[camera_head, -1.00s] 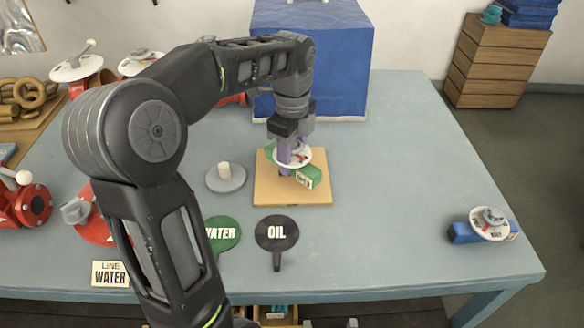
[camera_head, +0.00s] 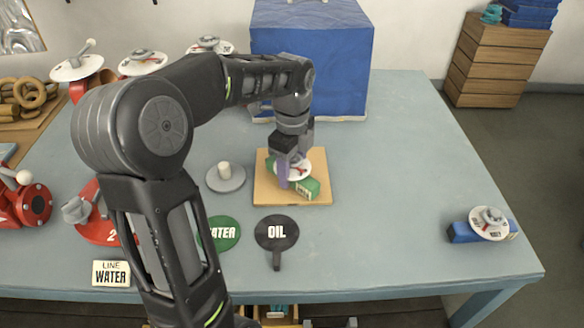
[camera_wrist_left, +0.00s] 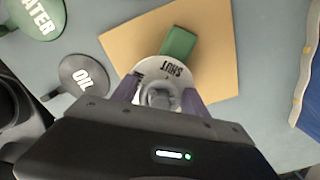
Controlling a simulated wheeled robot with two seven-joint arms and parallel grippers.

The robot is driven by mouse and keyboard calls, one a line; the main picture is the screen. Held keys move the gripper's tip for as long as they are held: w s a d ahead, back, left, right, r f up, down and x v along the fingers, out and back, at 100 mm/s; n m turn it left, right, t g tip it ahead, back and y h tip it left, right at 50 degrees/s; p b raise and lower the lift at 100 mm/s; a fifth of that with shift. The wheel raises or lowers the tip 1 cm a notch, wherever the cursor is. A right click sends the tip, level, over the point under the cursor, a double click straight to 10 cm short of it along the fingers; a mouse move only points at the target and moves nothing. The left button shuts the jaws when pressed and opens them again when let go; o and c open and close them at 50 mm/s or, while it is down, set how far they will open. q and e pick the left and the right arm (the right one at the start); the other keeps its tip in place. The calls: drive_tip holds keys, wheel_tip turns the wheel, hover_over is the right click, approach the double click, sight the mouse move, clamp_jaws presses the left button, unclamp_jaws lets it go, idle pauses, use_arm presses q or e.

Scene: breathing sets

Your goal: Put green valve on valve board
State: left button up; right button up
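The green valve (camera_head: 308,189) has a green body and a white disc marked SHUT. It is on the wooden valve board (camera_head: 264,196), towards the board's middle. It also shows in the left wrist view (camera_wrist_left: 178,45), with a grey knob at the disc's centre. My left gripper (camera_head: 293,175) is directly above it, pointing down. Its purple fingers stand apart on either side of the disc and knob, with visible gaps to the knob; the gripper looks open. The fingers partly cover the disc. My right gripper is not in view.
A grey disc with a peg (camera_head: 226,178) stands left of the board. Green WATER (camera_head: 222,234) and black OIL (camera_head: 277,232) tags lie in front. A blue valve (camera_head: 484,227) lies at the right, and a blue box (camera_head: 312,65) stands behind. The table between board and blue valve is clear.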

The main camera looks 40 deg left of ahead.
use_arm(q)
drive_tip(key=shift+o, duration=1.1)
drive_tip(key=shift+r, duration=0.25)
wheel_tip(320, 180, up, 5)
drive_tip(key=shift+r, duration=0.1)
wheel_tip(320, 180, up, 6)
drive_tip(key=p, duration=0.2)
drive_tip(key=shift+p, duration=0.4)
drive_tip(key=shift+r+p, duration=0.35)
drive_tip(key=shift+p, duration=0.2)
